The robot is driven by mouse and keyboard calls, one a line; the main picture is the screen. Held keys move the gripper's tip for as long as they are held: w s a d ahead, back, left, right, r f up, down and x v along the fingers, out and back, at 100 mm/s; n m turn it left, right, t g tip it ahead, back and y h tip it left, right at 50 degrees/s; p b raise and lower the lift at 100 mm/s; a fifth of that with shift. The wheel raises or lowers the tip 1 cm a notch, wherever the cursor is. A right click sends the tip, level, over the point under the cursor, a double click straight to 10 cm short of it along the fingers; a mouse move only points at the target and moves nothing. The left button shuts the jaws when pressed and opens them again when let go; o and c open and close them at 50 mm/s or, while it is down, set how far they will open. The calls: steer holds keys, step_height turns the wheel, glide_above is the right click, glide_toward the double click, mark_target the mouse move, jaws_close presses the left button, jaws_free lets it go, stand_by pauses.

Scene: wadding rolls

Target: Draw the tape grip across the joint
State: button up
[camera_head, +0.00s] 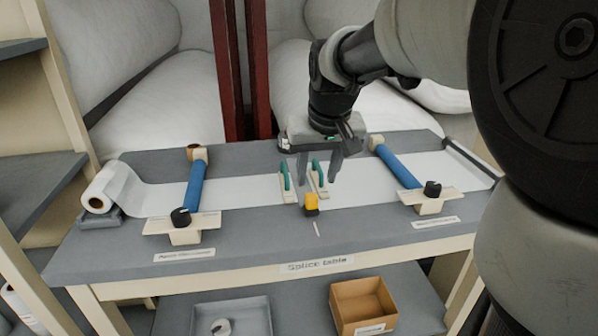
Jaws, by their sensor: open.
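The yellow tape grip (311,203) stands near the front edge of the white web, at the middle of the splice table (250,233). The white web (245,189) runs across the table from left to right. The joint seems to lie at the middle, between two green-handled plates (286,178) and (319,176); its exact line is too small to tell. My gripper (318,168) points down just behind the tape grip, over the middle of the web. Its fingers are apart, and I see nothing between them clearly held. It partly hides the web's back edge.
Blue bars with black knobs cross the web at left (195,185) and right (398,166). A white roll (101,190) sits at the table's left end. Below are a grey tray (230,318) and a cardboard box (362,304). Dark red posts (241,70) stand behind.

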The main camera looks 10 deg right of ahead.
steer(key=p+v, duration=0.1)
steer(key=v, duration=0.8)
steer(key=shift+p, duration=0.35)
steer(key=s+f+t, duration=0.1)
steer(key=s+f, duration=0.2)
steer(key=s, duration=0.6)
steer(key=s+f, duration=0.4)
steer(key=s, duration=0.6)
step_height(320, 180, up, 20)
steer(key=p, duration=2)
steer(key=shift+w+a, duration=0.1)
